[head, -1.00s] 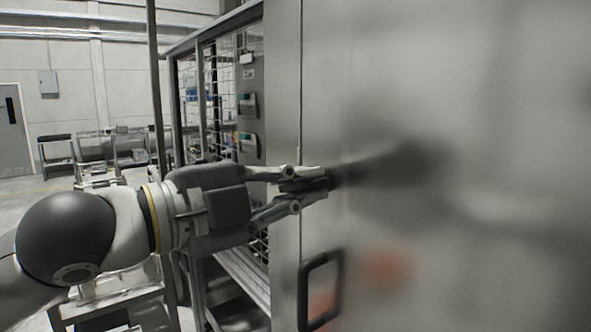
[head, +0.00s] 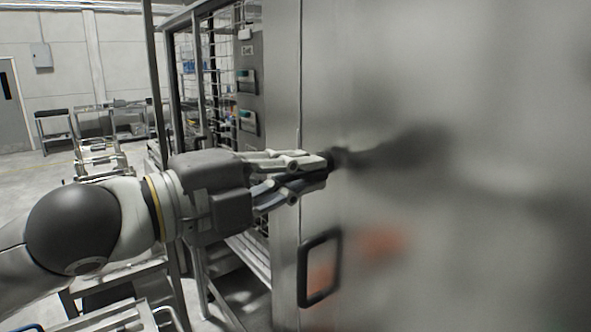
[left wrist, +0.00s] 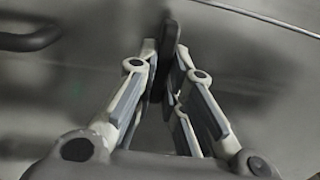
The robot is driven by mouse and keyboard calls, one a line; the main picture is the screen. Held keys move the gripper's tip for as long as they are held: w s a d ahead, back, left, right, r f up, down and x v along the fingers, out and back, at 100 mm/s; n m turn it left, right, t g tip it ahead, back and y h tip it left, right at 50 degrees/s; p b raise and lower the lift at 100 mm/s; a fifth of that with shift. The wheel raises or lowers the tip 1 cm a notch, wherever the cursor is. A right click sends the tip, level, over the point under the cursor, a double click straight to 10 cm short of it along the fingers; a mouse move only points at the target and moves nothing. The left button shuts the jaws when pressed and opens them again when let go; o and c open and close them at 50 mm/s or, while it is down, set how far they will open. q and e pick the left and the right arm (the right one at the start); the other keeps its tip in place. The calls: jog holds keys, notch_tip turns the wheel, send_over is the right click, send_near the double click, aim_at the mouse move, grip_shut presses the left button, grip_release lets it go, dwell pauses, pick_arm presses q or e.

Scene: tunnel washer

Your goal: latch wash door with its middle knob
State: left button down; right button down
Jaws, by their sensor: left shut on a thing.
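The wash door (head: 450,110) is a large brushed metal panel filling the right of the head view. Its middle knob (head: 341,155) is small and dark, near the door's left edge and mostly hidden by the fingertips. My left gripper (head: 328,162) is shut on the knob, its fingers reaching in from the left. In the left wrist view the left gripper's fingers (left wrist: 166,55) meet at a dark piece in front of the metal door (left wrist: 260,75). Whether the latch is engaged cannot be told. My right gripper is not in view.
A black pull handle (head: 320,268) is on the door below the knob; a dark handle (left wrist: 30,38) also shows in the left wrist view. A rack frame and a panel with switches (head: 247,95) stand left of the door. Open floor lies farther left.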

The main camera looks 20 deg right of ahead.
pick_arm(q)
jog(key=c, duration=1.5)
grip_release()
jog(key=shift+v, duration=6.05)
jog(key=shift+d, duration=0.1)
